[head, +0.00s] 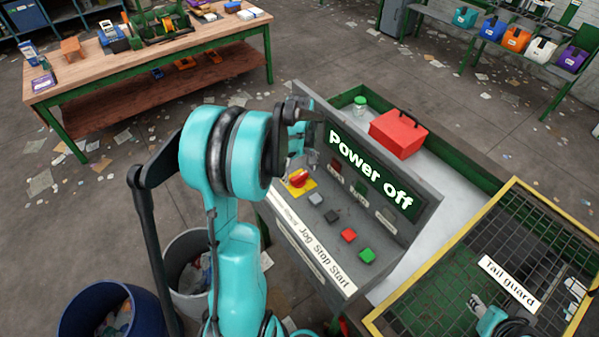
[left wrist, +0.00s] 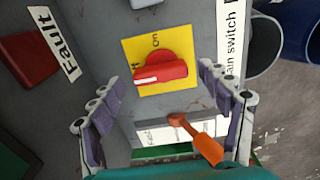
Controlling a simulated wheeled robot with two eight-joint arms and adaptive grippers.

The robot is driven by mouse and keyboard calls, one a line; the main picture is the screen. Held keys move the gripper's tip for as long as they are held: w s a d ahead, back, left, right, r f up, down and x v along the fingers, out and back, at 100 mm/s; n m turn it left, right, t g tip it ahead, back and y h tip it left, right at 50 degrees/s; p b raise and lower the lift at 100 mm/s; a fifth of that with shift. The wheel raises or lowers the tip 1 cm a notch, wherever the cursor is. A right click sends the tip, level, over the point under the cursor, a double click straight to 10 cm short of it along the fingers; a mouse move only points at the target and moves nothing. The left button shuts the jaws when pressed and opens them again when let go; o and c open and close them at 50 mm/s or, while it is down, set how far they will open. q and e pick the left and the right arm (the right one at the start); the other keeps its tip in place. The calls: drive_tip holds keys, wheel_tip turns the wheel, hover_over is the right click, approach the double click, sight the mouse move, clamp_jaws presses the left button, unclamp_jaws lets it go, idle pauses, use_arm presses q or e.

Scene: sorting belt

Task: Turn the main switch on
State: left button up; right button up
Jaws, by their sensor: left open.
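The main switch (head: 299,179) is a red rotary knob on a yellow plate, on the grey control panel (head: 428,215). In the left wrist view, the red knob (left wrist: 160,70) has its handle pointing left, toward a partly hidden "Off" mark; "On" is above it. The panel display (head: 371,168) reads "Power off". My left gripper (head: 297,158) is by the switch, partly hidden by my arm. In the left wrist view, its open fingers (left wrist: 157,84) stand either side of the knob, apart from it. My right gripper (head: 478,303) shows only partly at the lower right.
Grey, red and green buttons (head: 349,236) line the panel beside the switch. A red "Fault" lamp (left wrist: 27,57) is near the left finger. An orange-brown piece (left wrist: 195,137) lies between the fingers, its nature unclear. Bins (head: 190,270) and a mesh tail guard (head: 510,279) flank the panel.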

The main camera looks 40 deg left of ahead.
use_arm(q)
drive_tip(key=shift+c, duration=0.3)
drive_tip(key=c, duration=1.1)
drive_tip(key=shift+f+m, duration=0.1)
drive_tip(key=shift+m, duration=0.2)
drive_tip(key=m+b, duration=0.1)
drive_tip(key=m, duration=0.2)
drive_tip(key=m+b, duration=0.1)
drive_tip(key=m, duration=0.3)
drive_tip(key=shift+s+d+m, duration=0.1)
drive_tip(key=shift+m, duration=0.3)
drive_tip(key=m+b, duration=0.1)
drive_tip(key=m, duration=0.3)
drive_tip(key=shift+m, duration=0.3)
drive_tip(key=m+b, duration=0.1)
drive_tip(key=m, duration=0.3)
drive_tip(key=shift+s+m, duration=0.1)
drive_tip(key=shift+m, duration=0.3)
